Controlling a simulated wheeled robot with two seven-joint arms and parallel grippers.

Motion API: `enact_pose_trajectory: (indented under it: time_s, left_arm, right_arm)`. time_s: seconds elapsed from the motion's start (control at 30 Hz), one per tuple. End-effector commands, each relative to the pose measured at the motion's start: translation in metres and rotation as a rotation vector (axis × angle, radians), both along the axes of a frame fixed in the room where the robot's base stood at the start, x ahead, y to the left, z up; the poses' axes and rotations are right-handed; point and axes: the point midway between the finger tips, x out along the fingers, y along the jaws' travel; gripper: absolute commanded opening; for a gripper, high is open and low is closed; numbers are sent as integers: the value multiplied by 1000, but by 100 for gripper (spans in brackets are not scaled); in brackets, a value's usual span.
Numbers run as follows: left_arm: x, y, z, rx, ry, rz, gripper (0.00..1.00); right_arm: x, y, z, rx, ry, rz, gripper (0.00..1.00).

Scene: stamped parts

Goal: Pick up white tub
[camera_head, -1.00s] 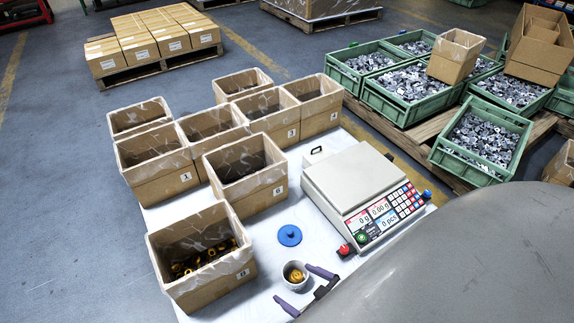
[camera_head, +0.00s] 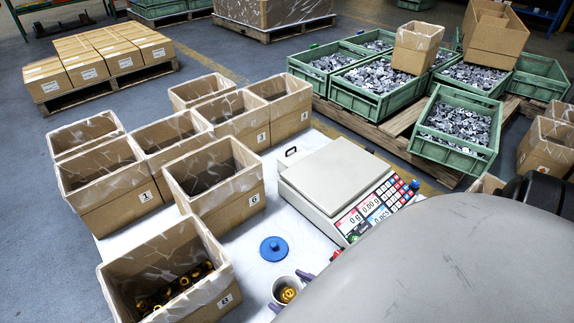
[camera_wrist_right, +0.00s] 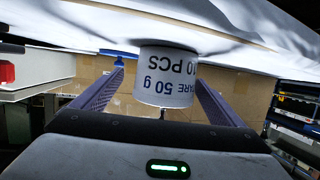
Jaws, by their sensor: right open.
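The white tub (camera_head: 283,291) stands on the white table near the bottom of the head view, with golden parts inside. In the right wrist view the tub (camera_wrist_right: 167,78) appears upside down, with printed text reading 50 g and 10 PCS. In the head view the gripper is partly hidden behind my grey body. A blue lid (camera_head: 274,249) lies on the table behind the tub. My left gripper is not in view.
A counting scale (camera_head: 335,170) stands right of the lid. Several open cardboard boxes line the left, the nearest box (camera_head: 213,283) holding golden parts. Green crates (camera_head: 452,150) of metal parts sit on a pallet at the back right. Table around the lid is clear.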

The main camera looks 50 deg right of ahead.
Motion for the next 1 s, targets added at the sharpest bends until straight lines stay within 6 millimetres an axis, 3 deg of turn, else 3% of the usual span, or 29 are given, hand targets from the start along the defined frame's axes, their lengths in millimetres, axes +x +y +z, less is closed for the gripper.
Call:
enact_pose_trajectory:
  time_s: [0.3, 0.6, 0.9, 1.0]
  left_arm:
    - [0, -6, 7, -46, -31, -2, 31]
    - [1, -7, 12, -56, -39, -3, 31]
    - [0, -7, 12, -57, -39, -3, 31]
    - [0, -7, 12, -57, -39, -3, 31]
  right_arm:
    - [43, 11, -11, -1, -1, 0, 92]
    - [47, 11, -10, 0, 1, 1, 92]
    - [47, 11, -10, 0, 1, 1, 43]
    - [48, 11, -9, 0, -2, 1, 38]
